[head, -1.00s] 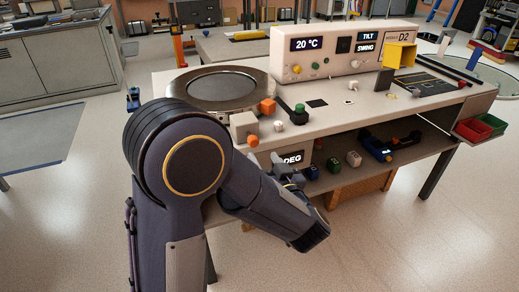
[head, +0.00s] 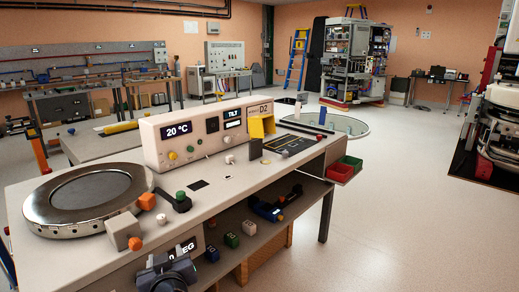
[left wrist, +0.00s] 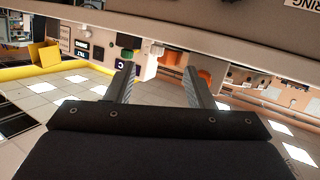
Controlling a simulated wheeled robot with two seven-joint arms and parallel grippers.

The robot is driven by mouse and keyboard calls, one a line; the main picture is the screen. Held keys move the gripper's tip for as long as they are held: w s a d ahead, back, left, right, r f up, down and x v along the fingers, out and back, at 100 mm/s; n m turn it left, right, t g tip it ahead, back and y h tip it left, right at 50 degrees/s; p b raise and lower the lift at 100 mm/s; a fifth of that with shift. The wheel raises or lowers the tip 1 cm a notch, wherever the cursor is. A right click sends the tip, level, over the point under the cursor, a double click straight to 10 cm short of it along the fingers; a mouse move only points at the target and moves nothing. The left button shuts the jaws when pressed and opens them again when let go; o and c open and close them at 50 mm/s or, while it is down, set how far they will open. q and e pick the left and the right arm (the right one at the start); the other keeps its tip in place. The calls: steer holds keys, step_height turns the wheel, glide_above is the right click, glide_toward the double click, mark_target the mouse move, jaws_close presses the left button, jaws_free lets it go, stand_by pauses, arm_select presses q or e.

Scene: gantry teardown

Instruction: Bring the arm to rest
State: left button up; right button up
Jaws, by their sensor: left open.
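My left arm shows only at the bottom edge of the head view, where the dark left gripper (head: 166,272) is partly cut off. It appears in front of the bench's near side, below the bench top. In the left wrist view the left gripper (left wrist: 159,67) has its two fingers wide apart, with nothing between them. My right gripper is in neither view.
The bench (head: 70,262) holds a round metal plate (head: 88,196), a control panel (head: 205,138) and several knobs. Its lower shelf (head: 262,232) carries small blocks. Red and green bins (head: 345,168) hang at the far end. Open floor (head: 410,220) lies to the right.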

arm_select(q)
steer(key=s+d+r+m+g+h, duration=0.1)
steer(key=s+d+r+m+h, duration=0.2)
steer(key=s+h, duration=0.6)
steer(key=s+f+m+g+h, duration=0.1)
steer(key=s+f+g, duration=0.25)
steer(key=s, duration=0.45)
steer(key=s+f+m+g, duration=0.1)
steer(key=s+f+g, duration=0.25)
steer(key=s, duration=0.45)
step_height(320, 180, up, 20)
steer(key=p, duration=2.1)
steer(key=shift+s+a, duration=0.2)
steer(key=shift+a, duration=0.15)
